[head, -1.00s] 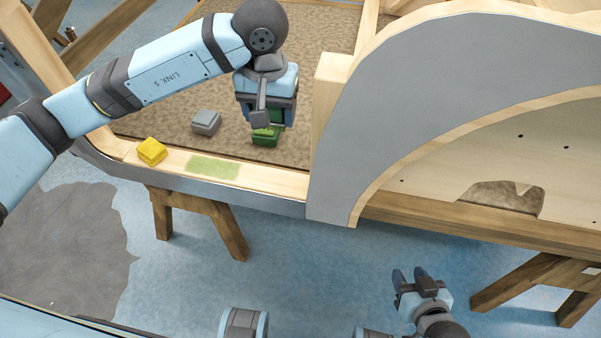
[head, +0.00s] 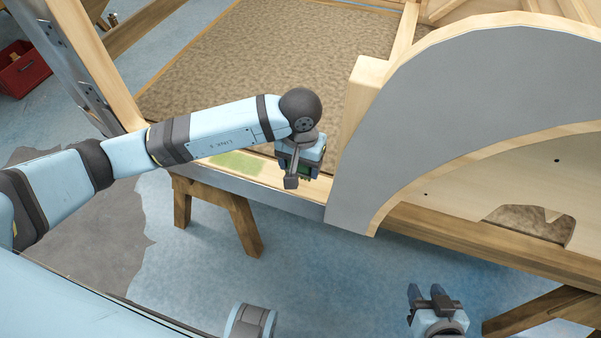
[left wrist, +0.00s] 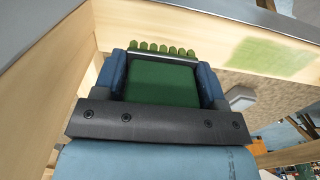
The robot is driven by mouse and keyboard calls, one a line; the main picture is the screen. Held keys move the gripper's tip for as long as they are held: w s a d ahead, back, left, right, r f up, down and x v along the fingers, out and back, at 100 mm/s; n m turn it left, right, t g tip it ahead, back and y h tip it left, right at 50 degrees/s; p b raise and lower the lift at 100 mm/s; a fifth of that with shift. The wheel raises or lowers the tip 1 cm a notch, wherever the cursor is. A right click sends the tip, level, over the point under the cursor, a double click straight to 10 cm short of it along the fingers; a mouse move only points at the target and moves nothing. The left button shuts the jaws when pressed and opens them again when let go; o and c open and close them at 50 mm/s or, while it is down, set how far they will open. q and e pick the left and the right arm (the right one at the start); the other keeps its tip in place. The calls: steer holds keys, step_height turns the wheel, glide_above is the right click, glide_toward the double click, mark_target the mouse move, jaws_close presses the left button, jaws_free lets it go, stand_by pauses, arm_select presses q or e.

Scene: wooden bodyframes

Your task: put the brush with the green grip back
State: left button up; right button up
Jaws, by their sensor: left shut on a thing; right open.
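The green-gripped brush (left wrist: 163,82) is held between the blue fingers of my left gripper (left wrist: 165,75) in the left wrist view. A row of green bristle-like tufts shows at its far edge. In the head view my left gripper (head: 301,170) hangs over the wooden sill beside the grey arch, and only a little of the brush shows there. A pale green patch (head: 238,163) lies on the sill to the left of the gripper, apart from it; it also shows in the left wrist view (left wrist: 258,57). My right gripper (head: 430,294) is open and empty at the lower right.
A grey block (left wrist: 241,98) lies on the brown floor panel (head: 270,60). The grey arch (head: 450,95) stands close to the right of my left gripper. A trestle (head: 220,215) supports the sill. A red box (head: 22,70) is at the far left.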

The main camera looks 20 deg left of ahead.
mark_target(301, 182)
arm_select(q)
step_height(301, 182, down, 4)
steer(key=shift+r, duration=0.1)
steer(key=shift+b, duration=0.35)
steer(key=o, duration=0.8)
steer(key=shift+o, duration=0.3)
